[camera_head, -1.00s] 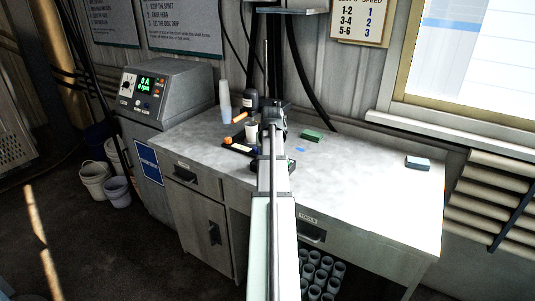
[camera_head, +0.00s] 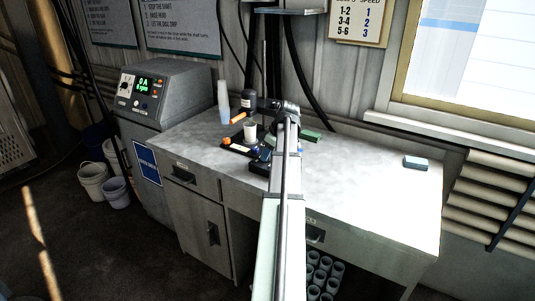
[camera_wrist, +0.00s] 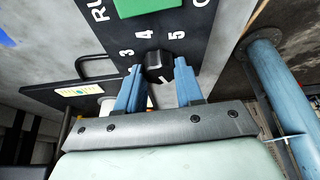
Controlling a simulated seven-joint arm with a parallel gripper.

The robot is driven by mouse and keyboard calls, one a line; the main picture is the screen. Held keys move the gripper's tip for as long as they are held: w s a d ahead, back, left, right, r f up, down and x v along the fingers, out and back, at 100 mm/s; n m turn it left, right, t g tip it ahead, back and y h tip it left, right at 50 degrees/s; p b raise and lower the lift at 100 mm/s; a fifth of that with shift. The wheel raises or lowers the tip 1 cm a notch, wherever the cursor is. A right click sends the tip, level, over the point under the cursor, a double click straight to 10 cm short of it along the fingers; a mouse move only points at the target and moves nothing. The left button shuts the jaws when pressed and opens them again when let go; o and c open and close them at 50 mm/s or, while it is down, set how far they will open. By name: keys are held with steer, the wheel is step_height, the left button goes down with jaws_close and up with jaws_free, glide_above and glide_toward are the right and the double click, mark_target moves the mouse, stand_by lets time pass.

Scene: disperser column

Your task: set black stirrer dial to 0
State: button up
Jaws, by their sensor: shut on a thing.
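The black stirrer dial (camera_wrist: 158,66) sits on a dark panel (camera_wrist: 183,42) with white numbers 3, 4 and 5 around its upper side in the wrist view. A short pale mark shows on its lower side; I cannot tell which number it is set to. My gripper (camera_wrist: 158,82) has its two blue fingers on either side of the dial, shut on it. In the camera_head view my arm covers the dial, and the fingertips are hidden behind the wrist.
A green block (camera_wrist: 142,6) is on the panel above the numbers. A blue post (camera_wrist: 268,75) stands close on the right. The right part is mostly clear.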

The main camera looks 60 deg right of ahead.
steer(key=shift+d+n+y, duration=0.1)
steer(key=shift+n+y, duration=0.3)
steer(key=shift+n, duration=0.8)
steer(key=o, duration=1)
steer(key=shift+o, duration=0.2)
steer(key=shift+r, duration=0.1)
steer(key=v, duration=1.3)
steer(key=shift+r, duration=0.35)
steer(key=shift+d, duration=0.15)
